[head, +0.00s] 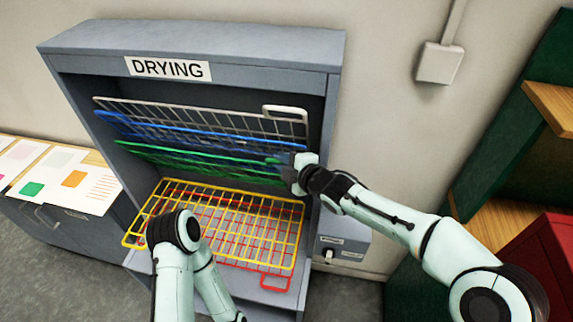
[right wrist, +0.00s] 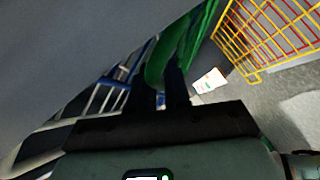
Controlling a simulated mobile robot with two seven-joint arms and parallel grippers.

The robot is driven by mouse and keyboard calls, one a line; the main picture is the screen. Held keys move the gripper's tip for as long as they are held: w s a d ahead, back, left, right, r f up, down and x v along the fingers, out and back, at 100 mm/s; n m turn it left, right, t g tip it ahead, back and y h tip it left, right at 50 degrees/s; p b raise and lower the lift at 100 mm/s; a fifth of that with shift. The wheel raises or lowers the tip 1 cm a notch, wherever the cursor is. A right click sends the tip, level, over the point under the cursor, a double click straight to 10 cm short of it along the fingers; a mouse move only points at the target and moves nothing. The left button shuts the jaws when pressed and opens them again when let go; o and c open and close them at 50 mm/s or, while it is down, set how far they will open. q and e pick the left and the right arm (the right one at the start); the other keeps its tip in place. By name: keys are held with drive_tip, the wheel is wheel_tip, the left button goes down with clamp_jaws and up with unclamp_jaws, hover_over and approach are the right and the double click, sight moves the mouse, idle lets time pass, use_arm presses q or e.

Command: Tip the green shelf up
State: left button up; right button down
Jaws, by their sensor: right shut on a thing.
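The green shelf (head: 200,162) is a wire rack in the grey drying cabinet. It is raised at a steep tilt, just under the blue shelf (head: 190,134). My right gripper (head: 285,166) is at its right front end, shut on it. In the right wrist view the green shelf (right wrist: 190,45) runs down to the dark fingers (right wrist: 169,92) of my right gripper. The fingers hide part of the handle. My left arm shows at the bottom, but its gripper is not in view.
A white shelf (head: 200,115) is tilted up above the blue one. The yellow shelf (head: 140,222) and red shelf (head: 275,284) lie low, below the green one. A side table with prints (head: 75,185) stands left; a green shelf unit (head: 510,130) stands right.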

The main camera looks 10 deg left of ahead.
idle(0.3)
drive_tip(key=c, duration=1.2)
unclamp_jaws()
drive_tip(key=shift+d, duration=0.1)
